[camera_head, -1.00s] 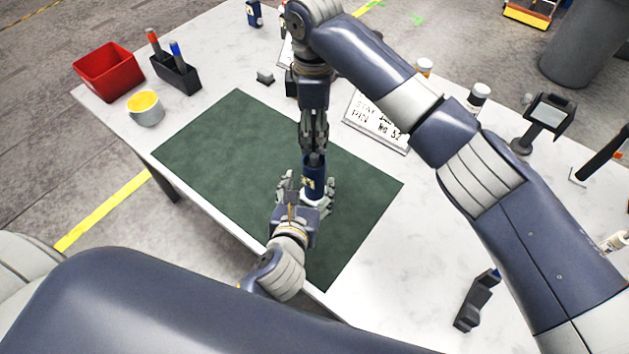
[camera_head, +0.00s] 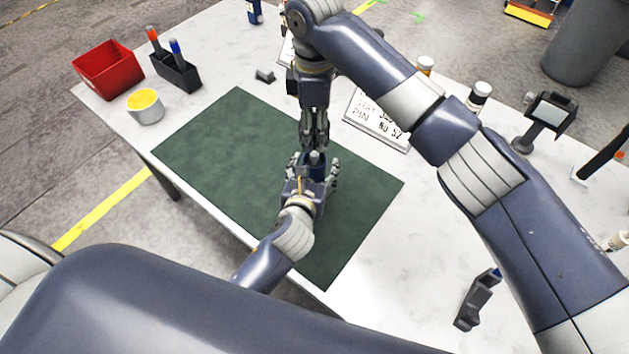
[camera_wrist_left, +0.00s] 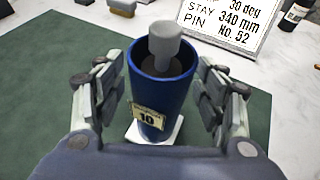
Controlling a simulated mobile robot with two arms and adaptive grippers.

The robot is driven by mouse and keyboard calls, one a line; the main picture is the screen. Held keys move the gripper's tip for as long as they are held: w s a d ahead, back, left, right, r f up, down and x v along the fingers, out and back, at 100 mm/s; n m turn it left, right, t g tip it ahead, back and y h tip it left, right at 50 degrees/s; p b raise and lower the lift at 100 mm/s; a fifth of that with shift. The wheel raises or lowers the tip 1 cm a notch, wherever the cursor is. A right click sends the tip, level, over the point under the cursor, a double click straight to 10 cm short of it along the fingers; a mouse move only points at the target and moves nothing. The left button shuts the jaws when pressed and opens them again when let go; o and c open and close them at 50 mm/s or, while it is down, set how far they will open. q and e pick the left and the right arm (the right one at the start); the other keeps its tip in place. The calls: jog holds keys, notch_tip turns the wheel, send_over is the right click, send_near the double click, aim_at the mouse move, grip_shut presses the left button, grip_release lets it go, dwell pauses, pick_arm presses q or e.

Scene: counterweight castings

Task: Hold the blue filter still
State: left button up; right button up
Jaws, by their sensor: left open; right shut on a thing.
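The blue filter (camera_wrist_left: 155,95) is a dark blue upright cylinder with a label reading 10. It stands on a white base (camera_wrist_left: 134,134) on the green mat (camera_head: 220,140). A grey knobbed piece (camera_wrist_left: 168,45) sticks up from its open top. My left gripper (camera_head: 314,169) is open, with one finger on each side of the filter; gaps show in the left wrist view. My right gripper (camera_head: 313,138) points down just above the filter in the head view. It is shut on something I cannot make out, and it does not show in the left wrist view.
A white card with writing (camera_head: 378,124) lies beyond the mat. A red bin (camera_head: 108,70), a yellow-topped cup (camera_head: 146,107) and a black pen holder (camera_head: 176,72) stand at left. A small stand with a screen (camera_head: 545,118) is at right. The mat's left part is clear.

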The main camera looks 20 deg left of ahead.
aim_at(315, 153)
pick_arm(q)
grip_shut()
pick_arm(e)
jog(key=shift+f, duration=2.5)
jog(key=shift+f, duration=0.9)
jog(key=shift+f, duration=0.4)
jog(key=shift+d+f, duration=0.1)
jog(key=shift+f, duration=0.15)
